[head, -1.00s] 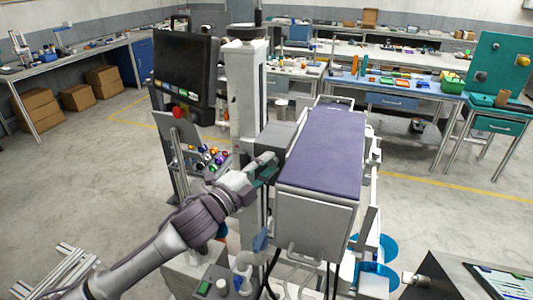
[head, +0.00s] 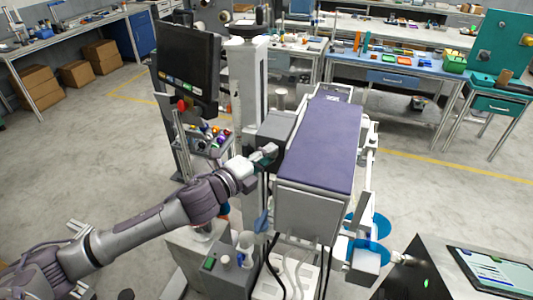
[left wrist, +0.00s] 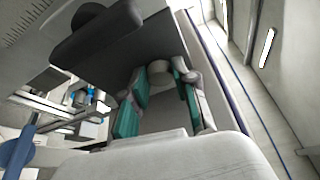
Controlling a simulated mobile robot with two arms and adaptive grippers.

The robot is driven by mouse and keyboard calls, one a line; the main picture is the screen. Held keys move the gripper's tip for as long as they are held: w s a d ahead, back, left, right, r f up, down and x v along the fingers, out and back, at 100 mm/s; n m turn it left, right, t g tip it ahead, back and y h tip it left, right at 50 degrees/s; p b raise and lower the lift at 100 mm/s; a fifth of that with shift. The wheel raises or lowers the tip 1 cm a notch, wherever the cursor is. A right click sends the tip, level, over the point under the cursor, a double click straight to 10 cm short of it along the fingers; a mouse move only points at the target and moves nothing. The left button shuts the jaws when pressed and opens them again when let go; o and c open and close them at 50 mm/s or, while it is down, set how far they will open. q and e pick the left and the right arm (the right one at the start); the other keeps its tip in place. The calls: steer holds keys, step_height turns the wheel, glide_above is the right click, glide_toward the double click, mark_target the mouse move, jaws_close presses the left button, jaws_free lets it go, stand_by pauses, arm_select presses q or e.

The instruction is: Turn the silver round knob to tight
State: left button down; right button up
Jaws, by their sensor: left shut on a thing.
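My left gripper (head: 268,152) reaches in from the left, against the dark grey block beside the purple-topped bench (head: 325,145). In the left wrist view its green-padded fingers (left wrist: 162,100) stand either side of a pale grey round piece, which looks like the silver round knob (left wrist: 160,73), on the dark housing (left wrist: 150,45). The gripper is shut on it, though the contact is partly hidden. My right gripper is not in view.
A white column (head: 250,85) and a black monitor (head: 187,62) stand close behind the arm. Blue round parts (head: 372,225) and a tablet (head: 490,270) are at the right. Open floor lies left.

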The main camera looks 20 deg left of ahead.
arm_select(q)
steer(key=shift+f, duration=0.1)
steer(key=c, duration=0.9)
jaws_free()
steer(key=v, duration=1.2)
